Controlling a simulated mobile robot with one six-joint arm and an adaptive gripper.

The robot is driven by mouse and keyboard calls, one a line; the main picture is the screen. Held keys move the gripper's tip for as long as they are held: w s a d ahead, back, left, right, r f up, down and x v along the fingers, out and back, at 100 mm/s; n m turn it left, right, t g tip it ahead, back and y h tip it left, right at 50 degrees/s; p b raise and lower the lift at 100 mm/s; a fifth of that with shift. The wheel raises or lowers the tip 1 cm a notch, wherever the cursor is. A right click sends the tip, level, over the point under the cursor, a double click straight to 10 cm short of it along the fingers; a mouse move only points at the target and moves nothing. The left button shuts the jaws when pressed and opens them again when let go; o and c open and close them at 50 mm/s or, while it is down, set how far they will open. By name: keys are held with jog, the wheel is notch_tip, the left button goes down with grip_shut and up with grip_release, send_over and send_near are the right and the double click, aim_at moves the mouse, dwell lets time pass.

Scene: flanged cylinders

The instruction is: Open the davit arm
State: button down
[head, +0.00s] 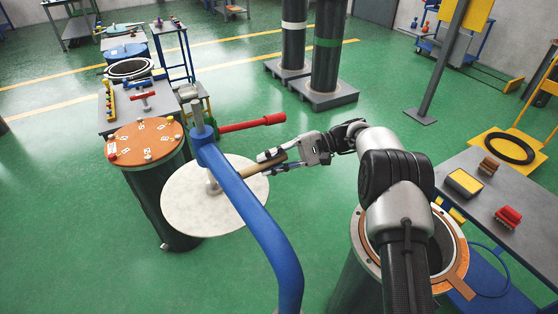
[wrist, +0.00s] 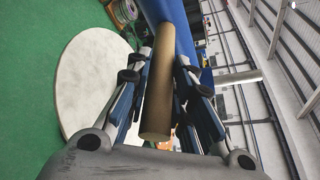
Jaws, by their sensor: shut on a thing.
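The davit arm (head: 254,208) is a bent blue tube that rises from the front and ends at a grey vertical post. A pale round cover (head: 235,212) hangs below its end; it also shows in the wrist view (wrist: 88,75). A tan cylindrical handle (head: 268,168) sticks out to the right from the davit side. My gripper (head: 274,163) reaches in from the right and is shut on this handle. In the wrist view the handle (wrist: 158,108) lies between both fingers, with the blue tube (wrist: 160,12) behind it. A red lever (head: 250,123) stands out above the handle.
A dark cylinder with an orange top (head: 145,142) stands left of the cover. An open flanged cylinder (head: 366,240) is at the right beneath my arm. A grey bench (head: 470,215) stands at the right.

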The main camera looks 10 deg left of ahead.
jog(key=c, duration=1.4)
grip_release()
jog(key=shift+w+d, duration=0.1)
jog(key=shift+d, duration=0.05)
jog(key=v, duration=0.7)
jog(key=shift+w+d, duration=0.1)
jog(key=shift+d, duration=0.2)
jog(key=shift+d, duration=0.1)
